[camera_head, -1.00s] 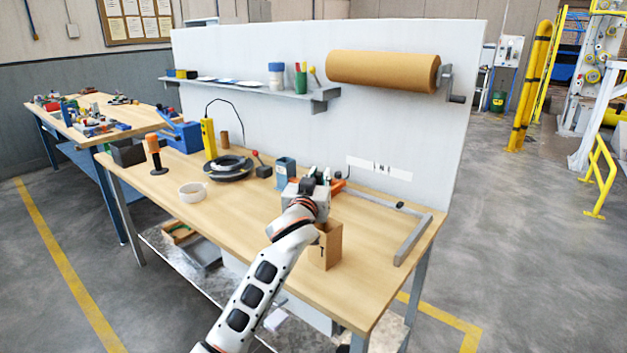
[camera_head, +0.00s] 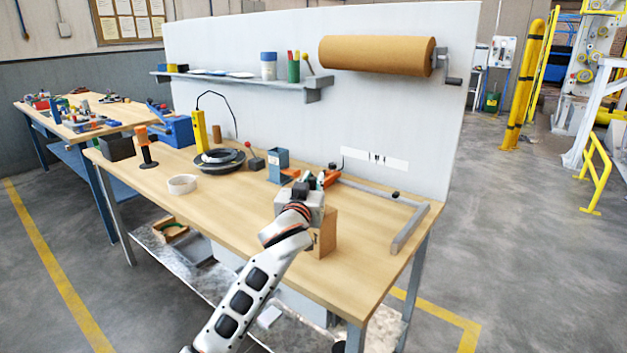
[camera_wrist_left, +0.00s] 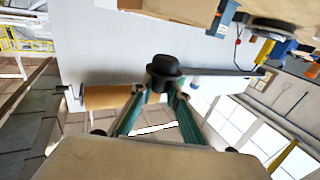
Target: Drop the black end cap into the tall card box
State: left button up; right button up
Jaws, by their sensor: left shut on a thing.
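The black end cap (camera_wrist_left: 164,70) is between the teal fingertips of my left gripper (camera_wrist_left: 161,88) in the left wrist view, and the fingers are shut on it. In the head view my left gripper (camera_head: 316,181) is over the front part of the bench, and I cannot make out the cap there. The tall card box (camera_head: 325,234) stands upright on the bench, just behind and right of my left wrist. The wrist and gripper hide part of its left side and top. The inside of the box is hidden. My right gripper is not in view.
The wooden bench (camera_head: 240,228) holds a white ring (camera_head: 183,183), a dark coil (camera_head: 220,162), a blue-grey holder (camera_head: 278,165) and an orange-handled tool (camera_head: 144,146). A grey bar frame (camera_head: 409,228) lies at the right. A brown paper roll (camera_head: 376,53) hangs on the back panel.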

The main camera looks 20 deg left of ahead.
pick_arm(q)
jog(key=o, duration=0.9)
jog(key=shift+s+d, duration=0.1)
jog(key=shift+s, duration=0.5)
jog(key=s, duration=0.7)
jog(key=s+d, duration=0.1)
jog(key=s, duration=0.2)
jog(key=shift+s, duration=0.4)
